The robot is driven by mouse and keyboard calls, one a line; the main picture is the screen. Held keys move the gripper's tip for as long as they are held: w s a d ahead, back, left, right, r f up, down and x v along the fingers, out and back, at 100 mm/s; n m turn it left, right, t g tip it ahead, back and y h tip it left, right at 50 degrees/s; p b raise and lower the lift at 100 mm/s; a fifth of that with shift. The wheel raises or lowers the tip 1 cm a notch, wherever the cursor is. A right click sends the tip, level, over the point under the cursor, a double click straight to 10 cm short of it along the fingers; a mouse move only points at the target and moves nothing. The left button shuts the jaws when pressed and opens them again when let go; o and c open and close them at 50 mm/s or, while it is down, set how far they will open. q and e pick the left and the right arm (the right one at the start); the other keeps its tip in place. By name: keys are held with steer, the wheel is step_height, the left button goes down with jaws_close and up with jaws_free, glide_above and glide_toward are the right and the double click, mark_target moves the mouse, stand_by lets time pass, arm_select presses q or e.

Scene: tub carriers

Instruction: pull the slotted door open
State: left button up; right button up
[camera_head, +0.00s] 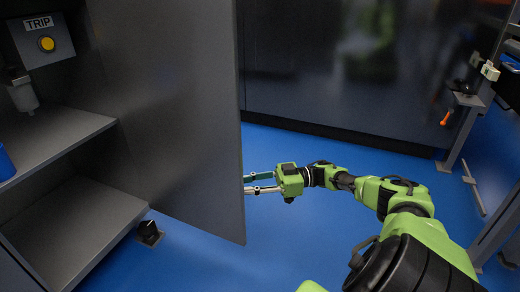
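The door (175,110) is a tall dark grey panel left of the middle. It stands swung out from a cabinet whose inside shows at the left. No slot can be made out on the face I see. My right gripper (250,184) is just right of the door's free edge, low down, with its fingers pointing left at it. The two fingers are apart with a gap between them, and nothing shows held. I cannot tell whether the tips touch the door or pass behind it. My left gripper is not in view.
The cabinet has grey shelves (75,220), a TRIP box with a yellow button (46,44) and a blue tub (5,165) at the left edge. A small black block (149,233) is near the floor. A dark wall unit (350,70) stands behind. Blue floor (300,145) is clear around the gripper.

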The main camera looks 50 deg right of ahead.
steer(key=v, duration=1.1)
steer(key=shift+s, duration=0.1)
